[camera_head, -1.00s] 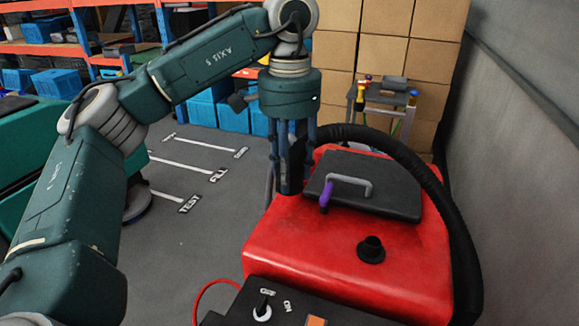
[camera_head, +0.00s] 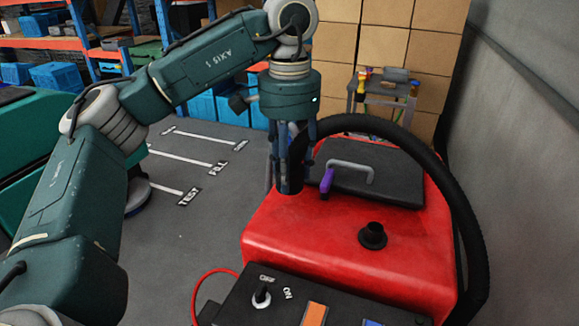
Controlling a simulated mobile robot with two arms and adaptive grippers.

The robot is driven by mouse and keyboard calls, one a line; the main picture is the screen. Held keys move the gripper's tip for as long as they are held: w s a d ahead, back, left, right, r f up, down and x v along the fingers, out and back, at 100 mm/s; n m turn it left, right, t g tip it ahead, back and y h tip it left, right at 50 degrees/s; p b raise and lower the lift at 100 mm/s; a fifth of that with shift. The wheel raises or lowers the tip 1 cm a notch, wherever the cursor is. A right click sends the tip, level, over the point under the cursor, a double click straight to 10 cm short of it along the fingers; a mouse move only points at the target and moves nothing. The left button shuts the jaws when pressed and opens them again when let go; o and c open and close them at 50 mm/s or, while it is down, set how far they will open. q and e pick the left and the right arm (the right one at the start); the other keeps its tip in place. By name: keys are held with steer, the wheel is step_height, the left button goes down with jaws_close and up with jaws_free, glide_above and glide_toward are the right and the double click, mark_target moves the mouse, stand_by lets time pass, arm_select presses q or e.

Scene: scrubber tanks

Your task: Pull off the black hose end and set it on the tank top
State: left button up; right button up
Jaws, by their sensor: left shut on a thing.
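My left gripper (camera_head: 290,180) points down at the far left edge of the red tank (camera_head: 300,238). It is shut on the black hose end (camera_head: 294,168), which is partly hidden by the fingers. The black hose (camera_head: 462,215) arches from there over the tank's far side and down its right side. A short black port (camera_head: 372,235) stands open on the tank top. Whether the hose end touches the tank's edge I cannot tell. My right gripper is not in view.
A control panel (camera_head: 300,290) with a knob is in front. Bare red tank top surrounds the port. A grey wall (camera_head: 530,120) stands at right.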

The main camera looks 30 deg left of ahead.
arm_select(q)
steer(key=shift+f+b, duration=4.1)
steer(key=shift+f, duration=1.8)
steer(key=o, duration=1.8)
step_height(320, 180, up, 8)
steer(key=p, duration=0.7)
